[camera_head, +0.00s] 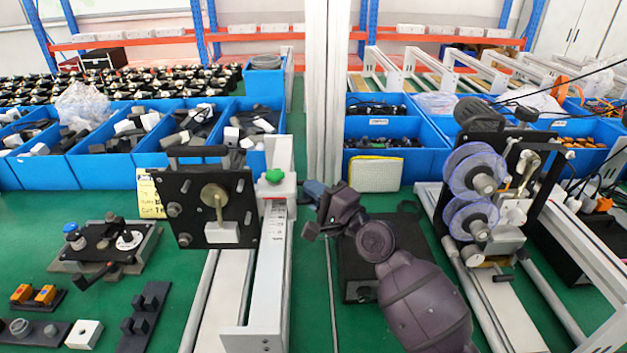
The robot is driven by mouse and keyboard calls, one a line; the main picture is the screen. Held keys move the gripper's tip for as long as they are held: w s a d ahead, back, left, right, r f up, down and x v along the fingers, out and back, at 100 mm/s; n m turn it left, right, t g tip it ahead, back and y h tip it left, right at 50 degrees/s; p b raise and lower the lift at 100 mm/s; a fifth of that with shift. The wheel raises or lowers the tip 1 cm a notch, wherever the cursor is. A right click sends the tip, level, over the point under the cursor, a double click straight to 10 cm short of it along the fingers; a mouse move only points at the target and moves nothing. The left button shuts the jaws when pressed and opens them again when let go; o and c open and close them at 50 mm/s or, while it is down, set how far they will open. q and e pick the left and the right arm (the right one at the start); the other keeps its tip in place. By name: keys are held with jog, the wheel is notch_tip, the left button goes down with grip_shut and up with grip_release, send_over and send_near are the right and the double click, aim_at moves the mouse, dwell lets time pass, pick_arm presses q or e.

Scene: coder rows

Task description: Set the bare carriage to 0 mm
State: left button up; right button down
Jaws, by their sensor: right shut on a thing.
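The bare carriage (215,205) carries an upright black plate with a brass-coloured lever and no discs, left of centre. Beside it a white block with a green knob (274,176) sits on a white rail with a marked scale (272,235). The scale's figures are too small to read. My right gripper (312,208) is just right of that block, at the end of my dark arm. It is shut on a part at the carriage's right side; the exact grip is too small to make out. My left gripper is not in view.
On the right, a second carriage (487,185) with clear blue-rimmed discs stands on another rail. Blue bins (100,165) of parts line the back. A dark fixture (105,245) and small blocks (84,334) lie at the left. Green table shows between the rails.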

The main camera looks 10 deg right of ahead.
aim_at(306, 203)
jog(key=s, duration=0.2)
jog(key=s+p, duration=0.1)
jog(key=s, duration=0.1)
jog(key=shift+a+r, duration=0.1)
jog(key=shift+a, duration=0.3)
jog(key=shift+s+a+p, duration=0.1)
jog(key=shift+s+p, duration=0.15)
jog(key=shift+p, duration=0.1)
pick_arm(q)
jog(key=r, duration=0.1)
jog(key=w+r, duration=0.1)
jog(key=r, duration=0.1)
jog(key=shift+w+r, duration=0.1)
pick_arm(e)
jog(key=shift+f, duration=0.25)
jog(key=c, duration=1.5)
grip_release()
jog(key=shift+o, duration=0.3)
jog(key=shift+s+r, duration=0.1)
jog(key=shift+s, duration=0.1)
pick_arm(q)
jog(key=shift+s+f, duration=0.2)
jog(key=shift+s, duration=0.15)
